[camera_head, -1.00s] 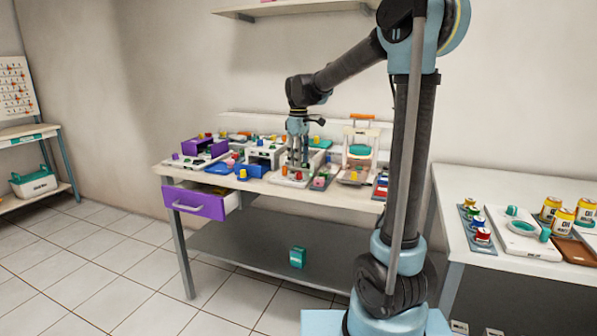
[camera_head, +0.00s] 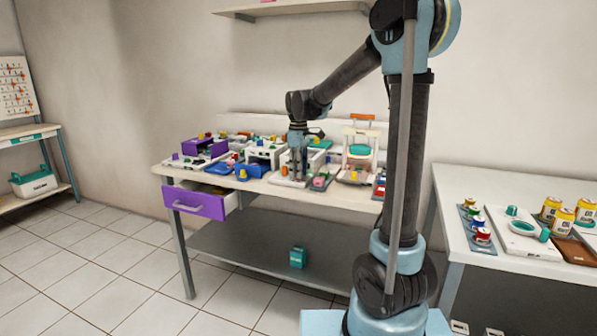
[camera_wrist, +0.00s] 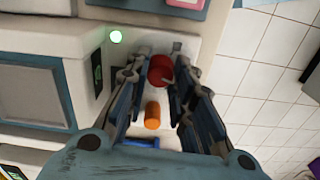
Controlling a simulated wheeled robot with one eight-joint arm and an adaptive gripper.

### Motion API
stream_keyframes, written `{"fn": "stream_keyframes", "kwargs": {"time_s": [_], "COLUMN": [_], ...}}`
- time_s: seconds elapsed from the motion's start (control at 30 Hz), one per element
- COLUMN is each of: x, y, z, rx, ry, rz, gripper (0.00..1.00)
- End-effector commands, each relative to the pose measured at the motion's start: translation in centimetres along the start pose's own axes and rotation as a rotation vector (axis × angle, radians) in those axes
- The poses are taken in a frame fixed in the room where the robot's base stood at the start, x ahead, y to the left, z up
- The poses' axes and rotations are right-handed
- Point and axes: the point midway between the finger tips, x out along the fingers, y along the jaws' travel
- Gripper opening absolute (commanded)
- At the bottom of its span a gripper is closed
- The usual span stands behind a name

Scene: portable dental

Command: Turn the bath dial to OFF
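In the wrist view a round red knob (camera_wrist: 160,68) stands on a white panel (camera_wrist: 185,22), with a small pale mark on its face. I cannot read a label that says whether it is the bath dial. The fingers of my gripper (camera_wrist: 161,72) lie on either side of the red knob, very close to it. I cannot tell whether they press on it. An orange knob (camera_wrist: 152,115) sits nearer the palm, also between the fingers. In the head view my gripper (camera_head: 297,178) points down at a white unit at the table's front edge.
A green lit lamp (camera_wrist: 115,37) and a grey-windowed box (camera_wrist: 32,92) are left of the fingers. The table holds several devices close by, including a blue tray (camera_head: 250,171). A purple drawer (camera_head: 195,202) stands open below. Tiled floor lies beyond the table edge.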

Motion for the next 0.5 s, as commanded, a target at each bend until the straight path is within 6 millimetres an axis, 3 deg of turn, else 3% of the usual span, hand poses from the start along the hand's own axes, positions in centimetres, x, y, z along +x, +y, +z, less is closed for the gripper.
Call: {"fn": "stream_keyframes", "kwargs": {"time_s": [0.5], "x": [-0.06], "y": [0.23], "z": [-0.04], "rx": [0.144], "ry": [0.001], "rz": [0.004], "gripper": [0.0]}}
